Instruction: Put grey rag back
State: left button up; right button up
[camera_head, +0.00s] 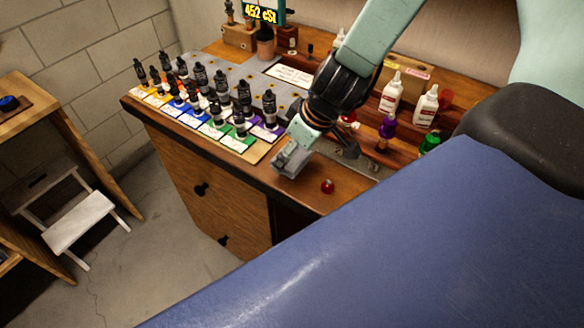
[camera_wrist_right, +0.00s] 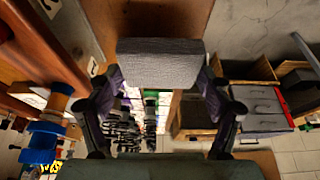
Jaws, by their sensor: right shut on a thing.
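The grey rag (camera_head: 290,160) is a small grey block-like piece at the front edge of the wooden workbench (camera_head: 262,180) in the head view. My right gripper (camera_head: 297,147) comes down from above and is shut on it. In the right wrist view the grey rag (camera_wrist_right: 158,63) sits between the two fingers of the right gripper (camera_wrist_right: 160,82). I cannot tell whether the rag touches the bench. My left gripper is not in view.
Several black-capped bottles (camera_head: 243,94) stand in rows on coloured cards left of the gripper. A red knob (camera_head: 327,186) is close by on the right. White bottles (camera_head: 391,93), a purple bottle (camera_head: 387,128) and a green cap (camera_head: 430,142) stand further right.

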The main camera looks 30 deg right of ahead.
aim_at(297, 157)
jog(key=shift+d+f, duration=0.1)
jog(key=shift+f, duration=0.05)
jog(key=shift+f+b, duration=0.35)
jog(key=shift+b, duration=0.1)
jog(key=b+x, duration=0.2)
jog(key=shift+f, duration=0.45)
jog(key=shift+f+b, duration=0.1)
jog(key=shift+b, duration=0.2)
jog(key=shift+s+d+r, duration=0.1)
jog(key=shift+s+r, duration=0.1)
jog(key=shift+s, duration=0.05)
jog(key=shift+w+f, duration=0.15)
jog(key=shift+f, duration=0.15)
jog(key=o, duration=0.8)
jog(key=shift+o, duration=1.3)
jog(key=shift+r, duration=0.1)
